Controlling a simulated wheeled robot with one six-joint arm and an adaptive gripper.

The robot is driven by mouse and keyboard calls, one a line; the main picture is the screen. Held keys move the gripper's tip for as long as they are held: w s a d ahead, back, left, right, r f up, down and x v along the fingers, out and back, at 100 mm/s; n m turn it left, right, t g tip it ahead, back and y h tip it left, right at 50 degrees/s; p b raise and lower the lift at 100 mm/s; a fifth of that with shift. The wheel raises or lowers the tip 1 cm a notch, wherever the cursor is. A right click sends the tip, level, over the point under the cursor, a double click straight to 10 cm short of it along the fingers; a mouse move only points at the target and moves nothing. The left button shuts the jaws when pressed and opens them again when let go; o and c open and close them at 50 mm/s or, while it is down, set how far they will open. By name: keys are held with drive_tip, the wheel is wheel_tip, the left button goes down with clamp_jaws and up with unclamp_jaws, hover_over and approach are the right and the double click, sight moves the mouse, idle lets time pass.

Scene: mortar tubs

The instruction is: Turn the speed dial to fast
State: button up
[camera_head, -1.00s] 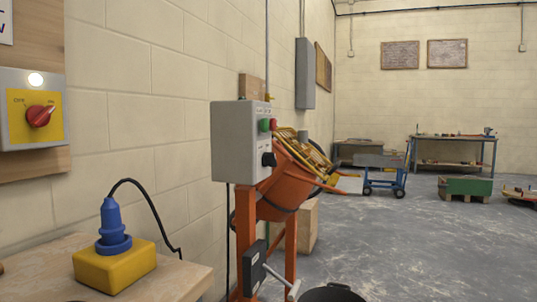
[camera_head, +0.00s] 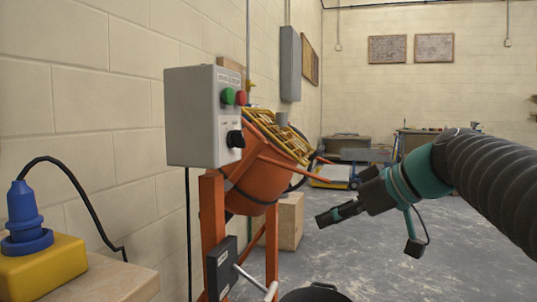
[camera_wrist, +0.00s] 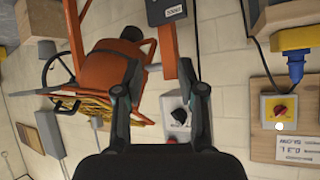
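The speed dial (camera_head: 236,138) is a black knob on the front of a grey control box (camera_head: 190,118), below a green button (camera_head: 228,96) and a red button (camera_head: 240,98). Its labels are too small to read, so its setting is unclear. My gripper (camera_head: 327,217) is to the right of the box and apart from it. In the wrist view my gripper (camera_wrist: 159,64) has its two fingers spread, with nothing held. There the dial (camera_wrist: 179,115) shows between the fingers, farther off, on the grey box (camera_wrist: 170,102).
An orange mixer (camera_head: 255,185) stands behind the box on orange legs. A black tub (camera_head: 315,294) is on the floor below. A yellow block (camera_head: 45,268) with a blue plug (camera_head: 25,215) sits on a bench at the left. The floor at the right is open.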

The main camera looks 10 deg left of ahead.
drive_tip(key=w+a+r+n+g+y+b, duration=0.1)
drive_tip(key=w+a+r+n+y+b, duration=0.1)
drive_tip(key=w+a+r+n+y, duration=0.45)
drive_tip(key=n+g+y+b, duration=0.2)
drive_tip(key=n+g, duration=0.1)
drive_tip(key=n, duration=0.4)
approach(243, 137)
drive_tip(key=a, duration=0.3)
drive_tip(key=a+p, duration=0.1)
drive_tip(key=a, duration=0.5)
drive_tip(key=shift+w+a+r+p, duration=0.1)
drive_tip(key=shift+w+a+p, duration=0.15)
drive_tip(key=shift+w+p, duration=0.1)
clamp_jaws()
